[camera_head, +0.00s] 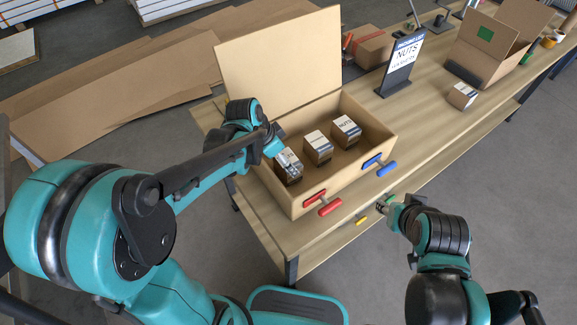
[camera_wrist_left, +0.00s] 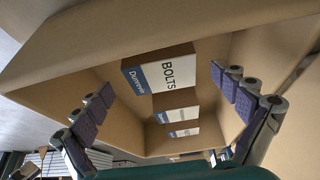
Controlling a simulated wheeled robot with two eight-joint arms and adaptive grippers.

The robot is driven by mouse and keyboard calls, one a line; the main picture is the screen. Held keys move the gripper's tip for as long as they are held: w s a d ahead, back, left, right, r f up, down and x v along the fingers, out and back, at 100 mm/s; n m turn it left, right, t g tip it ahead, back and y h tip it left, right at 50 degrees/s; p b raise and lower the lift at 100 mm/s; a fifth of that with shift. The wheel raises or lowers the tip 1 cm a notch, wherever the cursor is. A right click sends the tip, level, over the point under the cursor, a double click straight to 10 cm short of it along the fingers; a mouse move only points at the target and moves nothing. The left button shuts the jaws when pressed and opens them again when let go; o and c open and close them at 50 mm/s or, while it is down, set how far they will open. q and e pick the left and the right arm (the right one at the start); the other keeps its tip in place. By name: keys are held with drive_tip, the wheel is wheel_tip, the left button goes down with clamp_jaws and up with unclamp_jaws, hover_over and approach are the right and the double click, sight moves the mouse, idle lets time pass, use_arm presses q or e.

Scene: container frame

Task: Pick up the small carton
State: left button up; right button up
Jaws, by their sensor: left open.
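Three small cartons with white labels stand in an open cardboard box (camera_head: 295,195) on the table. The near-left carton (camera_head: 288,166) is partly covered by my left gripper (camera_head: 281,155); the middle carton (camera_head: 317,147) and far carton (camera_head: 346,130) stand apart. In the left wrist view, a carton marked BOLTS (camera_wrist_left: 160,72) sits between the spread pads of my left gripper (camera_wrist_left: 162,88), with others behind it. The fingers are open and I see no grip on it. My right gripper (camera_head: 384,205) is beyond the box's front right; its fingers are too small to judge.
Another small carton (camera_head: 462,96) lies on the table (camera_head: 425,125) at the right. Red (camera_head: 329,206) and blue (camera_head: 386,169) handled items are at the box's front.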

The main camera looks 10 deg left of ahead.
use_arm(q)
drive_tip(key=shift+d+f, duration=0.15)
drive_tip(key=shift+f, duration=0.35)
drive_tip(key=b+x, duration=0.2)
drive_tip(key=x, duration=0.1)
drive_tip(key=b+x, duration=0.1)
drive_tip(key=x, duration=0.1)
drive_tip(key=shift+s+a+f, duration=0.15)
drive_tip(key=shift+a+f, duration=0.05)
drive_tip(key=shift+a, duration=0.1)
drive_tip(key=shift+r, duration=0.1)
drive_tip(key=c, duration=1.5)
